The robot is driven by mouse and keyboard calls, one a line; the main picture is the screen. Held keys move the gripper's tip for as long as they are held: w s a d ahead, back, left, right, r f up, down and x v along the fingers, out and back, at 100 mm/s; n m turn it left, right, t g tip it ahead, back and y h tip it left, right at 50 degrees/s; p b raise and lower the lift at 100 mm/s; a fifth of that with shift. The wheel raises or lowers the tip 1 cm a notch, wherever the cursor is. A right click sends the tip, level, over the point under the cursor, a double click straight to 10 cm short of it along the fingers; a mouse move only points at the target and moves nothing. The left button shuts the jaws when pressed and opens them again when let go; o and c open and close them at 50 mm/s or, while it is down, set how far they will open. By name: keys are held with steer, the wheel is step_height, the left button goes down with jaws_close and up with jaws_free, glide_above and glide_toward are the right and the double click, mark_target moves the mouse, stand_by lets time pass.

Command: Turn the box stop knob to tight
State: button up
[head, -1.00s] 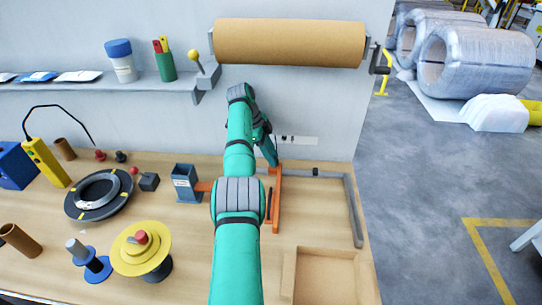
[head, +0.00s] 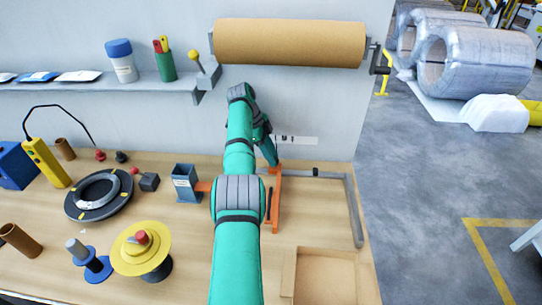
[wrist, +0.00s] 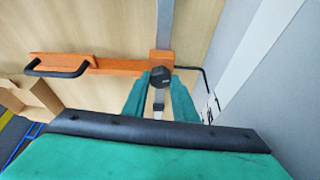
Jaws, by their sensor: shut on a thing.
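The box stop is an orange bar (wrist: 115,66) on a grey rail (wrist: 164,20) in the wrist view, with a black handle at its left end. Its black knob (wrist: 160,76) sits at the orange block, between the teal fingers of my gripper (wrist: 160,84). My gripper is shut on the knob. In the head view the orange bar (head: 276,205) shows to the right of my arm, and my gripper (head: 270,155) is at its far end. The knob is hidden there, and I cannot read its setting.
A grey rail frame (head: 353,210) runs right of the stop, with a cardboard box (head: 325,275) in front. A blue-grey holder (head: 186,184) stands left of my arm. A brown paper roll (head: 290,43) hangs above. A white strip (head: 300,140) is on the wall close behind.

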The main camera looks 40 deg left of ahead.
steer(key=shift+s, duration=0.1)
steer(key=o, duration=1)
steer(key=shift+o, duration=0.2)
steer(key=v, duration=0.7)
steer(key=shift+r, duration=0.25)
steer(key=shift+s, duration=0.1)
